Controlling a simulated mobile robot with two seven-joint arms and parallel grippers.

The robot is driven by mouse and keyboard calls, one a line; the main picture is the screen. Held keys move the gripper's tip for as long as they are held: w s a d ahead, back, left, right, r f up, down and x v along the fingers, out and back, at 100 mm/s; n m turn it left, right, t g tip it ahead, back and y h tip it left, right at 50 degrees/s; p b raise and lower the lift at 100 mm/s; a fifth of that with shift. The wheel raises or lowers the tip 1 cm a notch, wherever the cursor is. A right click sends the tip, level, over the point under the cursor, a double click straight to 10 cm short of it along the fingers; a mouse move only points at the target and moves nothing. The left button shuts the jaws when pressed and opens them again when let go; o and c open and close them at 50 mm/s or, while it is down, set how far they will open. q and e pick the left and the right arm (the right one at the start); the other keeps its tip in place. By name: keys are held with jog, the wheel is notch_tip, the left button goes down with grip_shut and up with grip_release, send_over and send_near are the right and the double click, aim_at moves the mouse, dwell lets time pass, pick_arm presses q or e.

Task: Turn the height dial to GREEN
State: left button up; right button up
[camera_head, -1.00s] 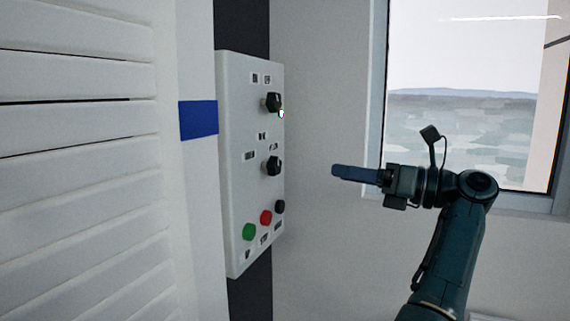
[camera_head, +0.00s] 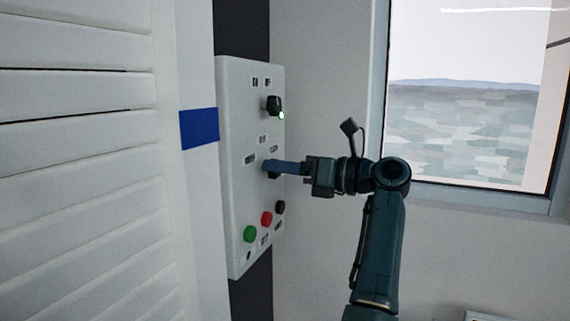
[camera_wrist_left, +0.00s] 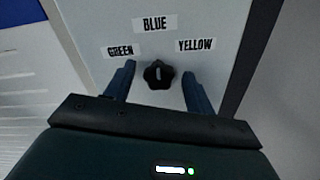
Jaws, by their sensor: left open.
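The height dial (camera_wrist_left: 159,74) is a black lobed knob on the white control panel (camera_head: 238,185). In the left wrist view the labels GREEN (camera_wrist_left: 120,51), BLUE (camera_wrist_left: 155,24) and YELLOW (camera_wrist_left: 195,45) surround it. The light mark on the knob points up, roughly toward BLUE. My left gripper (camera_head: 270,167) is at the dial; it also shows in the left wrist view (camera_wrist_left: 158,80), open, with one finger on each side of the knob and small gaps between. In the head view the fingers mostly hide the dial. My right gripper is not in view.
Above the dial is another black knob (camera_head: 273,105) with a small light. Below are a green button (camera_head: 250,233), a red button (camera_head: 267,219) and a black button (camera_head: 280,207). A white slatted surface (camera_head: 75,180) stands at left, a window (camera_head: 470,110) at right.

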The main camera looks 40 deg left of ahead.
pick_arm(q)
jog(key=shift+a, duration=0.15)
jog(key=shift+c, duration=0.4)
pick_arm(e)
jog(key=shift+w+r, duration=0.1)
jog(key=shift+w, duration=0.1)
pick_arm(q)
jog(key=c, duration=0.9)
jog(key=shift+s+f+n+b, duration=0.1)
jog(key=shift+s+n+b, duration=0.05)
jog(key=shift+n+b, duration=2.85)
jog(key=shift+s+n+b, duration=0.15)
jog(key=shift+n+b, duration=2.75)
jog(key=shift+b, duration=0.1)
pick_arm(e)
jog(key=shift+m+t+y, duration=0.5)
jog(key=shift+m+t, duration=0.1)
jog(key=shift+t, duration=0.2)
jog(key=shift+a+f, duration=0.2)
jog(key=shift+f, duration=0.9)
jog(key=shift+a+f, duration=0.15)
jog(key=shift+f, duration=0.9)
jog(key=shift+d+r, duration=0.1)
pick_arm(q)
jog(key=o, duration=1)
